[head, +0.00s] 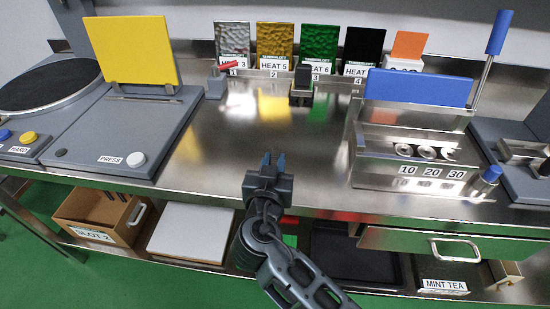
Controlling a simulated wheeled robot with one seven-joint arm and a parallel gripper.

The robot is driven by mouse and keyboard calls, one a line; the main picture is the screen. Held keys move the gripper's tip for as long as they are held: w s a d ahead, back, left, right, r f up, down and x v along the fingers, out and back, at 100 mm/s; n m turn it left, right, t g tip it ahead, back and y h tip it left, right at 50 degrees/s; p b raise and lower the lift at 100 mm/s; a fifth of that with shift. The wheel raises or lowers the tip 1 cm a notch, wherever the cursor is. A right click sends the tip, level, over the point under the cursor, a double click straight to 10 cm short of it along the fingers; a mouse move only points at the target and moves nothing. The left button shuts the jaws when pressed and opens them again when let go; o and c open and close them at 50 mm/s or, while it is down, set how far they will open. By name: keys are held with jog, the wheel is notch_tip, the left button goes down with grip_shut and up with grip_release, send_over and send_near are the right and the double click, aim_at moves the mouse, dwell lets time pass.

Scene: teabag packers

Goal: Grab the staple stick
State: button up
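I cannot pick out a staple stick with certainty in the head view. A small dark device with a metal base (302,86) stands at the back middle of the steel worktop, and a grey block with a red lever (219,82) stands to its left. I cannot tell whether either one holds staples. My gripper (273,161) is over the front middle of the worktop, pointing toward the back.
A press with a yellow panel (133,51) stands left. A steel dispenser marked 10, 20, 30 (408,187) stands right, with a blue-handled lever (493,50) behind it. Colored panels line the back. An open drawer (400,240) juts out front right. The middle worktop is clear.

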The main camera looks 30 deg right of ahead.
grip_shut()
